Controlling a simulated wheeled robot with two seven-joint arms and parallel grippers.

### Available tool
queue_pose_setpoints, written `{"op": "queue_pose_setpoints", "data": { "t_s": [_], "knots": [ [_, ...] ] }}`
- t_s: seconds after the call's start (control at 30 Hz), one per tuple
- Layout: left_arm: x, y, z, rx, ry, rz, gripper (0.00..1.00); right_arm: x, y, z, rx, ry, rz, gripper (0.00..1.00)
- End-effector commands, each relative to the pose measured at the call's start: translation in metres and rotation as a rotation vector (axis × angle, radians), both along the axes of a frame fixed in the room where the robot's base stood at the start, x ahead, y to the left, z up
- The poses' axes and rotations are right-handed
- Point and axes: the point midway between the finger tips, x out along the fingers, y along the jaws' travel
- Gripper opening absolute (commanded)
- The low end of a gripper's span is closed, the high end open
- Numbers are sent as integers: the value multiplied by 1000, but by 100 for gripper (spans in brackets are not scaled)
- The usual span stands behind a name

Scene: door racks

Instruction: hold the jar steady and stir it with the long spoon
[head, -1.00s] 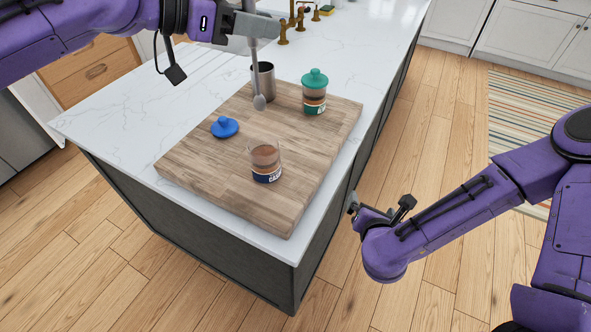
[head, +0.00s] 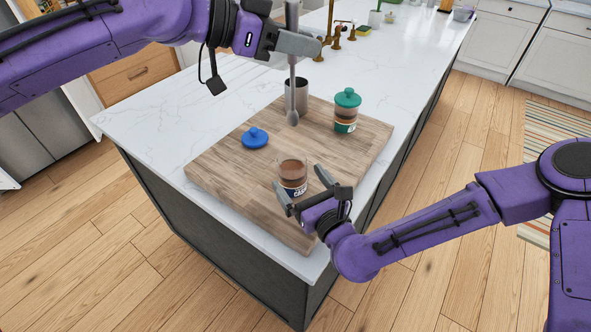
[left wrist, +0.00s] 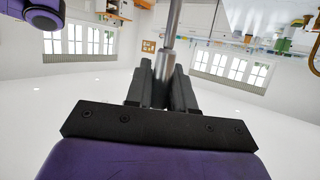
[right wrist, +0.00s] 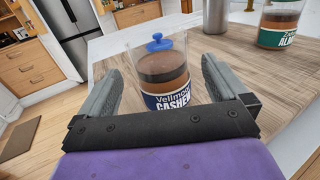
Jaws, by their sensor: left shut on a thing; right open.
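The open glass jar (head: 293,172) of brown spread stands on the wooden board. In the right wrist view the jar (right wrist: 164,75) has a dark blue cashew label. My right gripper (head: 302,195) is open, low beside the jar; in the right wrist view its fingers lie left and right of the jar, with gaps. My left gripper (head: 305,42) is shut on the handle of the long spoon (head: 293,90), which hangs upright, bowl down, behind the jar. In the left wrist view the spoon's shaft (left wrist: 174,25) is between the fingers.
A blue lid (head: 255,138) lies on the board (head: 225,170) left of the jar. A metal cup (head: 297,92) and a green-lidded jar (head: 346,112) stand toward the board's back. The marble counter (head: 140,120) is clear at left.

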Motion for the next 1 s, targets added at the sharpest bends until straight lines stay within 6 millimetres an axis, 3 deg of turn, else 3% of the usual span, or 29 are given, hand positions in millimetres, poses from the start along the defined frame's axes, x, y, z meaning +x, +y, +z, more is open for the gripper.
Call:
{"op": "queue_pose_setpoints", "data": {
  "t_s": [0.23, 0.6, 0.8, 1.0],
  "knots": [
    [0, 0, 0, 0, 0, 0, 0, 37, 19, 0, 0, 0, -1, 100],
    [0, 0, 0, 0, 0, 0, 0, 44, 23, 0, 1, 3, -1, 100],
    [0, 0, 0, 0, 0, 0, 0, 44, 22, 0, 1, 2, -1, 35],
    [0, 0, 0, 0, 0, 0, 0, 43, 22, 0, 1, 3, -1, 35]
  ]
}}
